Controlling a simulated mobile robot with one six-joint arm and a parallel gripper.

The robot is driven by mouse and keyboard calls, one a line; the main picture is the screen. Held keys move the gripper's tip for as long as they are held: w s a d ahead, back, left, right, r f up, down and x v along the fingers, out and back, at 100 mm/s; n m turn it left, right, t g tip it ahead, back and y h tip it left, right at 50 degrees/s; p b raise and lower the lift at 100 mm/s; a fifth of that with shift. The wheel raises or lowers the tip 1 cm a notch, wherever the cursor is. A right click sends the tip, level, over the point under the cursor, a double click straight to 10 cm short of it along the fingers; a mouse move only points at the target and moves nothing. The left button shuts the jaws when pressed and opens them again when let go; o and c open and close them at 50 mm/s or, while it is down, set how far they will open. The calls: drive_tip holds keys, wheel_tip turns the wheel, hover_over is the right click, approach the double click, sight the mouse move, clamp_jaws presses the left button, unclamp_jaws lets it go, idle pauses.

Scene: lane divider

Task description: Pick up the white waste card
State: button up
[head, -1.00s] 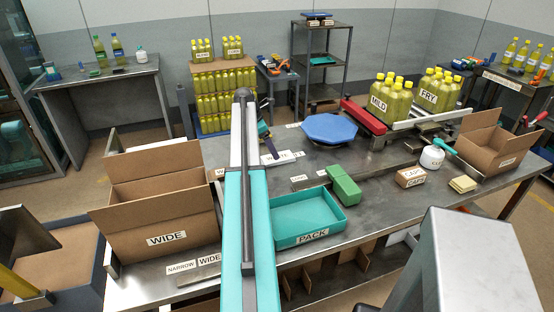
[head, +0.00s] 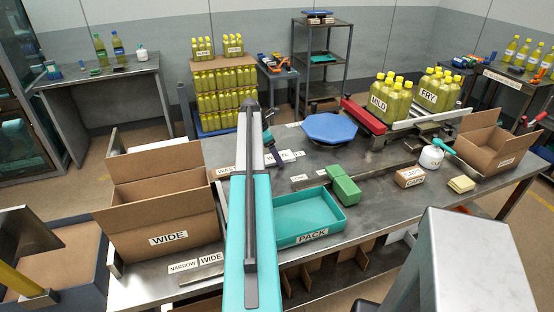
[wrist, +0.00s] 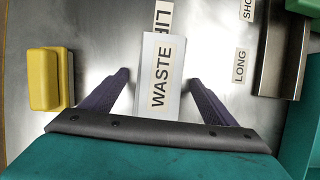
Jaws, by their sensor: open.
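The white waste card (wrist: 160,80), lettered WASTE, lies on the metal table in the wrist view. My gripper (wrist: 157,77) is open, with one dark purple finger on each side of the card. Gaps show between the card and both fingers. I cannot tell how high the fingertips are above the table. In the head view my gripper (head: 268,142) is small and partly hidden behind my arm, over the far middle of the table. The card there is only partly visible beside it.
A LIFT label (wrist: 162,18) lies just beyond the card. A yellow block (wrist: 45,80) stands left of the fingers. A metal block (wrist: 285,48) is at the right, near the LONG label (wrist: 240,65). The teal PACK tray (head: 308,235) and green block (head: 344,186) are nearer me.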

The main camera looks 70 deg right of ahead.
drive_tip(key=shift+c, duration=0.3)
drive_tip(key=c, duration=1.1)
drive_tip(key=shift+o, duration=0.2)
wheel_tip(320, 180, up, 10)
drive_tip(key=b, duration=0.2)
